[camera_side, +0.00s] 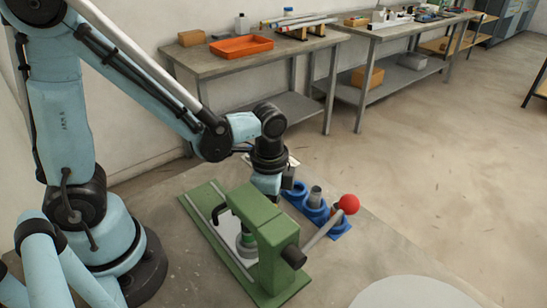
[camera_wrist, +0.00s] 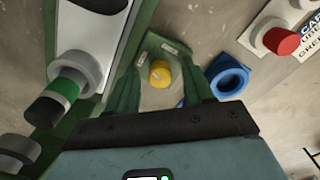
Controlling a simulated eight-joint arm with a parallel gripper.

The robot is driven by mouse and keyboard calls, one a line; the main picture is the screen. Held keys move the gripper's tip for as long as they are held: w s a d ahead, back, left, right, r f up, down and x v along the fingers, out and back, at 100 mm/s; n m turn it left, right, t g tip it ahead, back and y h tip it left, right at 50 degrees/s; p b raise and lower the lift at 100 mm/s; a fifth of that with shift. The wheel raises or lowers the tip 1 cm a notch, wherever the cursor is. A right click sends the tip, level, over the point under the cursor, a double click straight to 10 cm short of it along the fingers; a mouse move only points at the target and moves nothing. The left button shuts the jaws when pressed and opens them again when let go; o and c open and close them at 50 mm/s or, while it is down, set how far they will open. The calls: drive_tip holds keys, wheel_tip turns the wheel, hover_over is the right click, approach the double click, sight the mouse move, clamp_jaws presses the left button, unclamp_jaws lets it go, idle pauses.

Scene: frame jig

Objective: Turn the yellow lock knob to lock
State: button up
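The yellow lock knob (camera_wrist: 160,73) sits on a small green plate (camera_wrist: 154,47) with pale labels, near the middle of the wrist view. My gripper (camera_wrist: 161,67) is open, with one dark green finger on each side of the knob. I see gaps between the fingers and the knob, but cannot tell whether the fingertips are level with it or above it. In the side view my gripper's wrist (camera_side: 268,160) points down behind the green press frame (camera_side: 262,215). The knob and fingertips are hidden there.
The press has a grey lever with a red ball (camera_side: 349,204) sticking out to the right. A blue holder (camera_side: 341,226) with round cups stands beside it. The wrist view shows a blue ring (camera_wrist: 228,77) and a red button (camera_wrist: 281,41) on a white panel.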

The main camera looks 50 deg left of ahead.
clamp_jaws()
drive_tip(key=shift+n, duration=2.3)
drive_tip(key=shift+o, duration=0.5)
unclamp_jaws()
wheel_tip(320, 180, up, 12)
drive_tip(key=shift+a, duration=0.1)
